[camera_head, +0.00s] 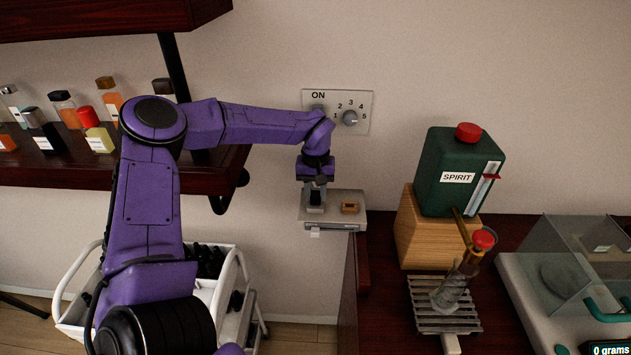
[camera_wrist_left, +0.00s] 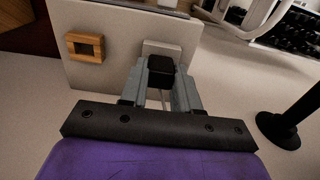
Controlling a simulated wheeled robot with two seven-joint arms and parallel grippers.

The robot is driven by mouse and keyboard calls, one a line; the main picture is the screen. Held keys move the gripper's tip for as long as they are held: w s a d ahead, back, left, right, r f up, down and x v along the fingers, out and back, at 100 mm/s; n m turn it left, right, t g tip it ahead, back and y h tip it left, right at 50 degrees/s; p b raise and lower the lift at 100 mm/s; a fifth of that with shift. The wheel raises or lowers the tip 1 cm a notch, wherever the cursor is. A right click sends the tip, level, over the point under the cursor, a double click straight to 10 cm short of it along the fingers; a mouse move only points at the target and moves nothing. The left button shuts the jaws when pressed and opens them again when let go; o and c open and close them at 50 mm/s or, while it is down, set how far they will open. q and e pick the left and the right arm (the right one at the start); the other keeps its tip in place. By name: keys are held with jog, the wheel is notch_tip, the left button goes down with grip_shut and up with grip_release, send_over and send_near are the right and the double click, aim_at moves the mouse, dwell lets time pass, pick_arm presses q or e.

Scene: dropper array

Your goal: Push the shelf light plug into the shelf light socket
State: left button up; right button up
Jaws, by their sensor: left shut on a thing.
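My left gripper (camera_head: 316,206) reaches down over the left part of a small grey wall ledge (camera_head: 335,223). In the left wrist view, my gripper (camera_wrist_left: 160,85) is shut on a black block (camera_wrist_left: 161,71), which looks like the plug. A pale raised block (camera_wrist_left: 160,46) sits right behind it on the grey plate (camera_wrist_left: 115,30); it may be the socket, partly hidden by the plug and fingers. Whether plug and pale block touch, I cannot tell. A wooden square frame (camera_wrist_left: 85,47) stands beside them; it also shows in the head view (camera_head: 349,207). My right gripper is not in view.
A wall panel (camera_head: 338,112) with a numbered dial is above the ledge. A dark shelf of bottles (camera_head: 95,170) is left, a white trolley (camera_head: 242,275) below. A green spirit canister (camera_head: 450,190) on a wooden block (camera_head: 425,235) and a burner rack stand right.

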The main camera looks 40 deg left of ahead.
aim_at(316, 193)
pick_arm(q)
jog(key=shift+f, duration=0.2)
jog(key=o, duration=1.1)
jog(key=shift+c, duration=0.2)
notch_tip(316, 193, up, 11)
jog(key=b, duration=0.2)
jog(key=shift+f, duration=0.2)
